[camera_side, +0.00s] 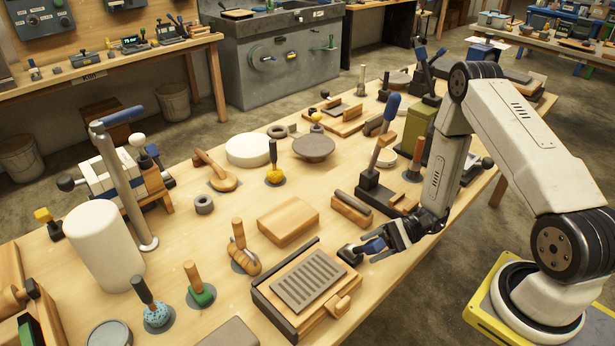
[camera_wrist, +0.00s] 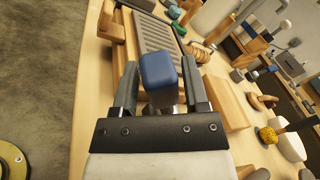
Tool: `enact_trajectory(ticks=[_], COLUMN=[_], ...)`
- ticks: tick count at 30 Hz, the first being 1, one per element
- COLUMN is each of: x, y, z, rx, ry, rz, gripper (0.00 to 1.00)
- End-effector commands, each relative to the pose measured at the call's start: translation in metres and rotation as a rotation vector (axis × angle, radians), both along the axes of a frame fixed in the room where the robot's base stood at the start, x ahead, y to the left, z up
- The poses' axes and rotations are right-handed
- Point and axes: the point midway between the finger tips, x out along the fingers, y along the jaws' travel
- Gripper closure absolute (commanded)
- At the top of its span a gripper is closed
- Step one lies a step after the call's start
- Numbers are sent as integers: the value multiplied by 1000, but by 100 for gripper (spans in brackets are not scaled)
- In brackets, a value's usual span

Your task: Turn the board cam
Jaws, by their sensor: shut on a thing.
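The board cam shows as a blue handle (camera_side: 374,245) with a dark round part (camera_side: 350,254) at its left, beside the upper right corner of a wooden board (camera_side: 327,327). My gripper (camera_side: 378,249) is shut on the blue handle, low over the table. In the wrist view the blue handle (camera_wrist: 159,78) stands between the two dark fingers of my gripper (camera_wrist: 160,92). The board carries a grey slotted plate (camera_side: 308,278), which also shows behind the handle in the wrist view (camera_wrist: 158,38). The handle hides the cam's lower part there.
A plain wooden block (camera_side: 288,220) lies just beyond the board. A dark stand with an upright handle (camera_side: 374,190) and a wooden block with a dark bar (camera_side: 352,208) are close behind my gripper. The table's front edge is near, with bare floor past it.

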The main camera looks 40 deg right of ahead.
Motion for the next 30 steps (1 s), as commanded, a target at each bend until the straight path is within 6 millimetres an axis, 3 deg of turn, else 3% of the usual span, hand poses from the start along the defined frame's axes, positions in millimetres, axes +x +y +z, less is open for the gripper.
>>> enact_trajectory(ticks=[14,30], x=[6,37], y=[0,0], z=[4,19], rx=[-2,-3], ry=[72,434], rz=[1,1], gripper=[100,100])
